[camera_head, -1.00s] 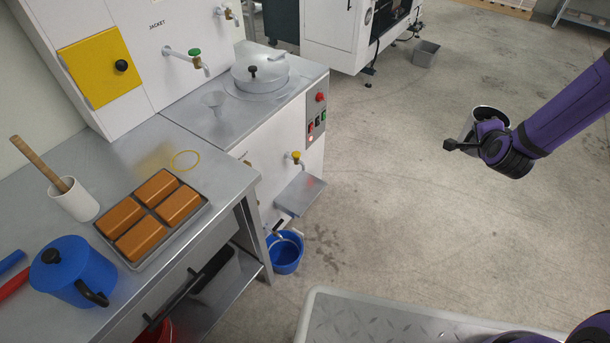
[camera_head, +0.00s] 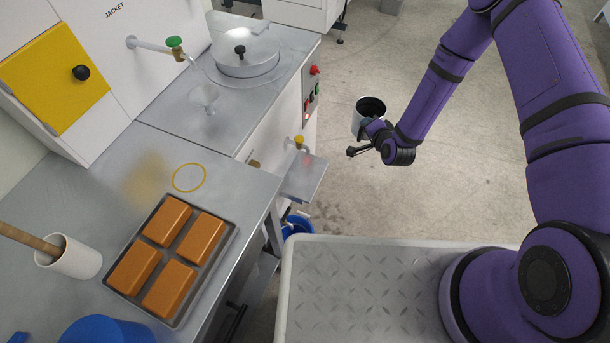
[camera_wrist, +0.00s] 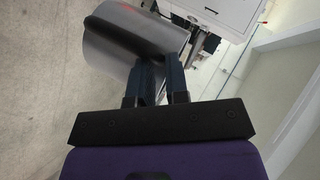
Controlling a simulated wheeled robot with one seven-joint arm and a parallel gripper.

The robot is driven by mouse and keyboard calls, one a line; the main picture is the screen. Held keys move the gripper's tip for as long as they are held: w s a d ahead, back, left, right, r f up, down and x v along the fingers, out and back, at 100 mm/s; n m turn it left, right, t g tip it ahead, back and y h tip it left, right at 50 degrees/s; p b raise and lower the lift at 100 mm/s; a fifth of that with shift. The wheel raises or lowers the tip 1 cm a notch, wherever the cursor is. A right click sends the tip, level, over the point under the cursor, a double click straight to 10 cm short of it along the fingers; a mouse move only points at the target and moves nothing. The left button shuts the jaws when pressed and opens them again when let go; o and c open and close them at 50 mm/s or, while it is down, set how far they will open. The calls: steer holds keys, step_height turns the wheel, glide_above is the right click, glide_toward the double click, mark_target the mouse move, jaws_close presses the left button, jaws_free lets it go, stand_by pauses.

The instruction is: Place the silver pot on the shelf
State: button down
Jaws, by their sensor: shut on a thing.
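The silver pot (camera_head: 358,122) is a small open metal cylinder with a dark inside. It hangs above the floor in the head view, roughly upright, its mouth facing up. My gripper (camera_head: 369,130) is shut on its near side. In the wrist view the pot (camera_wrist: 112,42) fills the top left, and my gripper's two dark fingers (camera_wrist: 157,82) reach its edge; the exact contact is hard to see. A small grey metal shelf (camera_head: 305,180) juts from the white machine below a yellow-handled tap, left of and apart from the pot.
The yellow-handled tap (camera_head: 299,142) sits just above the small shelf. A blue bucket (camera_head: 297,224) stands on the floor below. The steel counter (camera_head: 225,180) at left carries a tray of brown blocks (camera_head: 232,232) and a white holder (camera_head: 82,262). Floor around the pot is clear.

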steer(key=s+a+f+n+g+y, duration=0.2)
steer(key=s+a+f, duration=0.3)
steer(key=s+f, duration=0.5)
steer(key=s+a+f+n+g+y, duration=0.1)
steer(key=s+a+f+n+y, duration=0.3)
steer(key=s+f, duration=0.6)
steer(key=w+a+f, duration=0.3)
steer(key=w+a, duration=0.1)
steer(key=w, duration=0.3)
steer(key=w+a+f+m+h, duration=0.1)
steer(key=w+a+f, duration=0.2)
steer(key=w, duration=0.5)
steer(key=shift+a, duration=0.6)
steer(key=c, duration=1.1)
jaws_free()
steer(key=shift+f, duration=0.1)
steer(key=v, duration=1.2)
steer(key=shift+r, duration=0.3)
